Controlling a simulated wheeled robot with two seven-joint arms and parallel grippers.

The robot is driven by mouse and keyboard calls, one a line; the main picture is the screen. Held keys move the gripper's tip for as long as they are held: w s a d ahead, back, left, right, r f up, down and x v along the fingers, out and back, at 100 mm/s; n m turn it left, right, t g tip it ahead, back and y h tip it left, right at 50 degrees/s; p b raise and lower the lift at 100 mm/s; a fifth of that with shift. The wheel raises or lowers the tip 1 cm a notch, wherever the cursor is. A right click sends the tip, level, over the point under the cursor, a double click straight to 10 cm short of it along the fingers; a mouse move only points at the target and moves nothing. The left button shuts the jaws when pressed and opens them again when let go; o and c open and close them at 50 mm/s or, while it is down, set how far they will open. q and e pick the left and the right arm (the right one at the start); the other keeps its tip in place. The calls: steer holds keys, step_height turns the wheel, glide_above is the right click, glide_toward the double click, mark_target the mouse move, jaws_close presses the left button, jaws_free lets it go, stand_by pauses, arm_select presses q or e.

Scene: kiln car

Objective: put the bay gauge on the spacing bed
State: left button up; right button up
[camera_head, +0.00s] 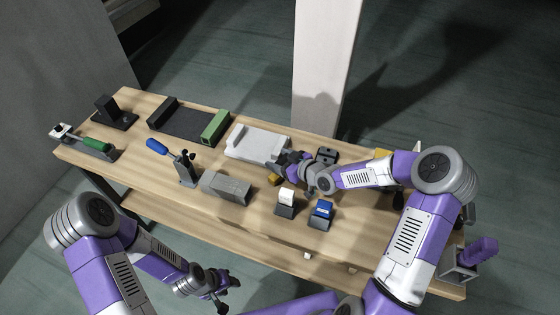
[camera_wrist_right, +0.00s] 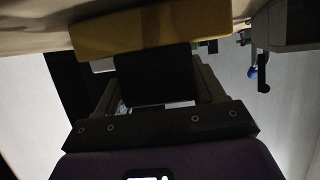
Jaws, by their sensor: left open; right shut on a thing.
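A yellow bar (camera_wrist_right: 150,30) on a dark block (camera_wrist_right: 155,75) shows at the jaws of my right gripper in the right wrist view; I take it for the bay gauge. My right gripper (camera_head: 283,168) is shut on it, and its yellow part (camera_head: 274,179) shows beside the fingers in the head view. A pale grey tray-like bed (camera_head: 250,143) lies just behind and left of that gripper. A dark flat bed (camera_head: 185,124) lies farther left, between a black block and a green block; labels do not show which is the spacing bed. My left gripper (camera_head: 219,294) is open and empty, in front of the table.
A grey block (camera_head: 226,187) and a stand (camera_head: 186,169) with a blue-handled tool lie left of my right gripper. White (camera_head: 286,198) and blue (camera_head: 322,213) items on dark holders stand in front. A green-handled tool (camera_head: 97,145) is far left. A white pillar (camera_head: 322,65) rises behind the table.

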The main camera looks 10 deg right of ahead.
steer(key=shift+f, duration=0.15)
steer(key=o, duration=1.2)
steer(key=shift+o, duration=0.2)
